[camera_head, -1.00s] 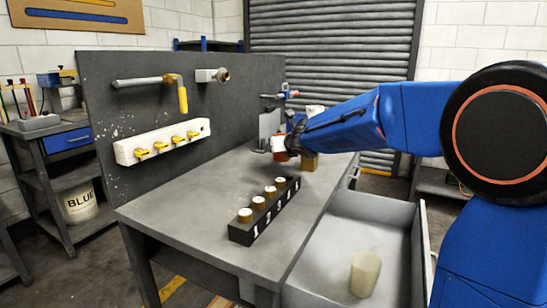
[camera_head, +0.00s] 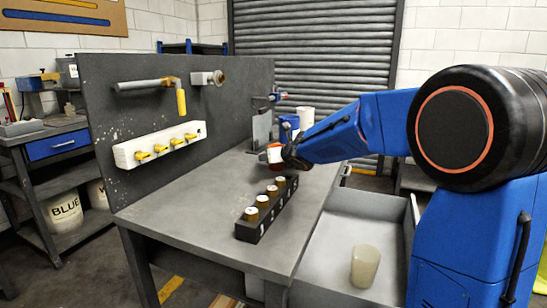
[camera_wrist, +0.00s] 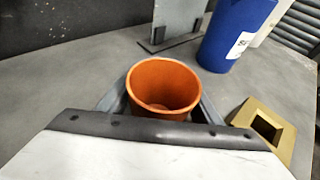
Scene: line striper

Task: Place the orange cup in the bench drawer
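The orange cup (camera_wrist: 163,88) stands upright in the wrist view, its open top facing the camera and its inside empty. In the head view the cup (camera_head: 274,154) is at the far part of the bench, with a white patch on its side. My gripper (camera_wrist: 163,108) has one grey finger on each side of the cup; I cannot tell whether they press on it. My gripper (camera_head: 287,157) also shows in the head view, low over the bench. The bench drawer (camera_head: 335,240) is pulled out at the right front, with a pale cup (camera_head: 365,266) inside.
A blue cup (camera_wrist: 236,32) stands behind the orange cup, and a tan block with a square hole (camera_wrist: 268,130) lies close to its right. A black numbered rack (camera_head: 250,229) with several capped pegs lies mid-bench. The pegboard (camera_head: 230,105) walls the left side.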

